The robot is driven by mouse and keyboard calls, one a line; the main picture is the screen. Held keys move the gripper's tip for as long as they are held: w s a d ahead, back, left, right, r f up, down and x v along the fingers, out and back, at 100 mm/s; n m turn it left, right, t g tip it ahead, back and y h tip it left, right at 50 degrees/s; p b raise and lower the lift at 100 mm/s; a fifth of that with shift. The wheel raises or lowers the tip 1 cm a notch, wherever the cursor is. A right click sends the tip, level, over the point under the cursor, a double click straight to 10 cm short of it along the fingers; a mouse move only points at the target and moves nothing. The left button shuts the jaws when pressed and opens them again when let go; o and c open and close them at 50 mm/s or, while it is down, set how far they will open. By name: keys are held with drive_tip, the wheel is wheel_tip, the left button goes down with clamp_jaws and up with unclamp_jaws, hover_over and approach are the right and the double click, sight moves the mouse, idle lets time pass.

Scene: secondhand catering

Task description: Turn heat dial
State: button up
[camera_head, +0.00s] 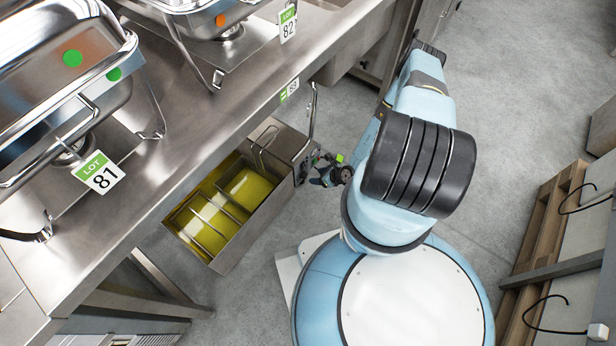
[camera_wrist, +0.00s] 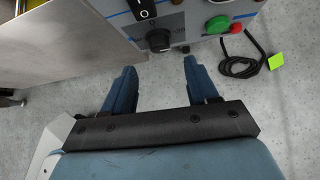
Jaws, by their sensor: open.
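The heat dial (camera_wrist: 159,40) is a round black knob on the grey control panel (camera_wrist: 185,20) of the fryer, seen at the top of the wrist view. My gripper (camera_wrist: 160,64) is open, its two blue fingers apart and pointing toward the panel. The dial lies just past the fingertips, roughly in line with the gap between them. I cannot tell whether a finger touches it. In the head view, the fryer (camera_head: 225,262) is a steel basin with yellow oil under the counter. My arm hides part of the panel side there.
Beside the dial are a black switch (camera_wrist: 143,10), a green button (camera_wrist: 218,24) and a red button (camera_wrist: 237,28). A coiled black cable (camera_wrist: 240,67) and a lime tag (camera_wrist: 276,61) lie right. The steel counter (camera_head: 180,150) overhangs the fryer. A wooden pallet (camera_head: 545,225) stands right.

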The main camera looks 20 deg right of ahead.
sight(307, 176)
drive_tip(key=x, duration=0.7)
drive_tip(key=shift+w+a+f, duration=0.2)
drive_tip(key=shift+w+f, duration=0.05)
drive_tip(key=c, duration=0.8)
drive_tip(key=shift+c, duration=0.2)
drive_tip(key=shift+d+y, duration=0.15)
drive_tip(key=shift+y, duration=0.25)
drive_tip(key=shift+w+d+f+m+g+y, duration=0.1)
drive_tip(key=shift+d+m+g+y, duration=0.05)
drive_tip(key=shift+m+g+y, duration=0.6)
drive_tip(key=shift+w+d+f+m+g+y, duration=0.15)
drive_tip(key=shift+m+g+y, duration=0.35)
drive_tip(key=shift+y, duration=0.45)
drive_tip(key=shift+w+d+f+m+g+y, duration=0.1)
drive_tip(key=shift+m+g+y, duration=0.25)
drive_tip(key=shift+m+y, duration=0.55)
drive_tip(key=shift+w+d+f+m+g+y, duration=0.1)
drive_tip(key=shift+m+g+y, duration=0.2)
drive_tip(key=shift+m+y, duration=0.6)
drive_tip(key=shift+y, duration=0.3)
drive_tip(key=o, duration=0.8)
drive_tip(key=shift+s+a, duration=0.1)
drive_tip(key=shift+a, duration=0.05)
